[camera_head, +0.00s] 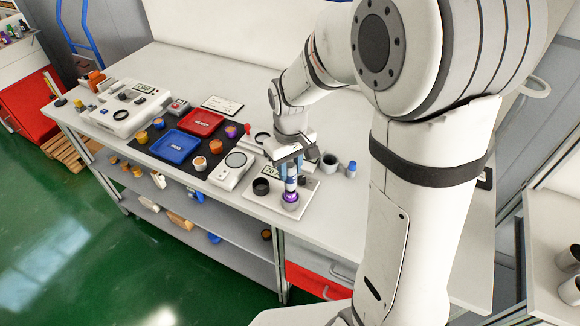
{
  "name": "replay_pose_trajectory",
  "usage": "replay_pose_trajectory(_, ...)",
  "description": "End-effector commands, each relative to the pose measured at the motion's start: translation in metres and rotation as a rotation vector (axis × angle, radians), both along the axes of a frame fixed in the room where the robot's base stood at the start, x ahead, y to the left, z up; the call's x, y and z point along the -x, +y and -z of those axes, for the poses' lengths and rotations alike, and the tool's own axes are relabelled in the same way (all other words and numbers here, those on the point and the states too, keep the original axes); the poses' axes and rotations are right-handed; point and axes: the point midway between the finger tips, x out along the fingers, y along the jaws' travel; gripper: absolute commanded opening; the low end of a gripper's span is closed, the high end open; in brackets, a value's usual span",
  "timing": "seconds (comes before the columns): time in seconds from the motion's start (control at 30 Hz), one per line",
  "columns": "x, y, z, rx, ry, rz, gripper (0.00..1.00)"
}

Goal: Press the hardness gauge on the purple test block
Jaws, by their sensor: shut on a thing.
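My gripper (290,160) is above the right part of the workbench, pointing down. It is shut on the hardness gauge (290,183), a slim upright tool with blue and dark parts. The purple test block (290,200) is a small round piece on a pale square plate (268,208) near the bench's front edge. The gauge's lower end is directly over the purple block. I cannot tell whether it touches the block or stops just above it. The gripper hides the upper part of the gauge.
A dark ring-shaped cup (261,187) stands left of the block. A white scale (232,170), a blue tray (172,149) and a red tray (202,122) lie further left.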

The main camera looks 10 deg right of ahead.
Motion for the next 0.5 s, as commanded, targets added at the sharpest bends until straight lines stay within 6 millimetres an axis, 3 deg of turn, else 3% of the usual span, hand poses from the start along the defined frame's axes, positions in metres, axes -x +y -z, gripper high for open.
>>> replay_pose_trajectory(0.17,0.002,0.0,0.0,0.001,0.009,0.0,0.0)
replay_pose_trajectory(0.5,0.001,0.0,-0.023,0.0,0.003,0.0,0.0)
